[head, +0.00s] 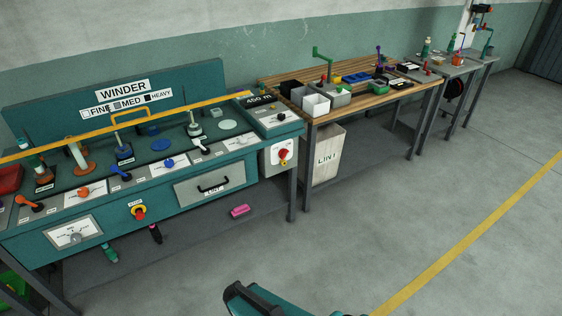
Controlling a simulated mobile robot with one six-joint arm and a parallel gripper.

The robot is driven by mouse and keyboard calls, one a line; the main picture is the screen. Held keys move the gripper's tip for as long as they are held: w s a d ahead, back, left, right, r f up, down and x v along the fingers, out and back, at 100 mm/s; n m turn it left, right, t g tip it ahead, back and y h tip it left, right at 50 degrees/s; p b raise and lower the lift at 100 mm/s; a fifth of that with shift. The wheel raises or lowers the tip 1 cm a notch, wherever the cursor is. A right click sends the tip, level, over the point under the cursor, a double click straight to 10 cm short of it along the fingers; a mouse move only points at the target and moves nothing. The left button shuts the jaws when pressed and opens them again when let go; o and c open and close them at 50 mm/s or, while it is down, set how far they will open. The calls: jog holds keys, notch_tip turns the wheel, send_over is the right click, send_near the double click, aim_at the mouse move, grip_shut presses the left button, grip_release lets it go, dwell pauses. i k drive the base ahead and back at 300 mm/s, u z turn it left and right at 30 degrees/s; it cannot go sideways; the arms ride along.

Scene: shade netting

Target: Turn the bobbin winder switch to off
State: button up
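The teal winder bench (115,228) fills the left side of the head view, with a sign (123,90) reading WINDER. Its sloped top carries a row of small switches on white plates, including an orange lever (30,203), a blue lever (120,173), a blue knob (169,163) and a white lever (199,146). A red rotary switch (284,155) sits on a grey box at the bench's right end. The labels are too small to read, so I cannot tell which is the bobbin winder switch or its setting. A teal and black part of my arm shows at the bottom; my gripper is not in view.
A red stop button (139,212) on yellow and a dial (76,237) are on the bench front. A pink block (239,211) lies on the lower shelf. A wooden table (375,95) with bins stands to the right, above a LINT bin (328,155). The floor in front is clear.

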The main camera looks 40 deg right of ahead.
aim_at(283, 153)
jog(key=z, duration=0.15)
jog(key=i, duration=0.95)
jog(key=u, duration=0.1)
